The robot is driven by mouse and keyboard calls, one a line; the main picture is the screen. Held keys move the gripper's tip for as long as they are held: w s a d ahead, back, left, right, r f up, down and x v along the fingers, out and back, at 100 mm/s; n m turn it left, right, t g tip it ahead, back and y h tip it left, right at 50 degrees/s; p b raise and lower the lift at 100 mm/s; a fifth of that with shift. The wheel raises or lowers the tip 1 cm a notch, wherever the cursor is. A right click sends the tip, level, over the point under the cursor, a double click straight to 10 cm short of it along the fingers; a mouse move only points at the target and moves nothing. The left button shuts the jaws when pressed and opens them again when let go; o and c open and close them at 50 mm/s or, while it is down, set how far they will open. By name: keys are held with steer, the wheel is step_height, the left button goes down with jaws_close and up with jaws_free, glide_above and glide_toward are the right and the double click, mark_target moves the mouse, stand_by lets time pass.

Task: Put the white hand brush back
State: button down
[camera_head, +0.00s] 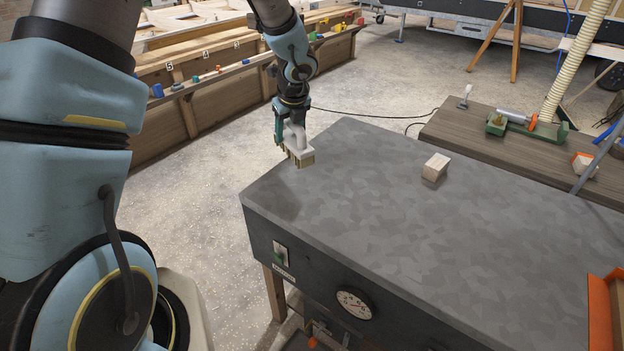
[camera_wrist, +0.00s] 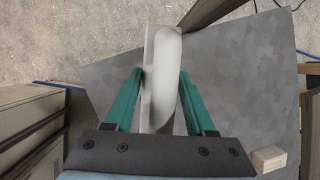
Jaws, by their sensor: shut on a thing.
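The white hand brush (camera_head: 296,142) has a pale handle and tan bristles on its underside. My gripper (camera_head: 284,122) is shut on it and holds it near the left corner of the grey-topped bench (camera_head: 400,240). In the head view the bristles point down; I cannot tell whether they touch the top or hang just above it. In the wrist view the brush (camera_wrist: 161,80) lies between the two green fingers of my gripper (camera_wrist: 160,100). Part of its handle is hidden by the gripper.
A small wooden block (camera_head: 436,167) stands on the bench top. A brown side table (camera_head: 480,135) with a green-and-orange tool (camera_head: 515,120) is at the right. An orange piece (camera_head: 603,310) is at the right front edge. A wooden wall with ledge (camera_head: 220,95) stands behind. Most of the bench is clear.

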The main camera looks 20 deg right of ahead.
steer(key=s+d+r+m+h, duration=0.2)
steer(key=d+m, duration=0.2)
steer(key=d, duration=0.1)
steer(key=shift+g, duration=0.3)
steer(key=shift+s+d+f+b, duration=0.1)
steer(key=shift+f+b, duration=0.45)
steer(key=shift+f, duration=1.95)
steer(key=shift+s+f+b, duration=0.1)
steer(key=shift+f+b, duration=0.4)
steer(key=shift+f, duration=1.95)
steer(key=shift+f, duration=0.15)
steer(key=shift+c, duration=1.2)
jaws_free()
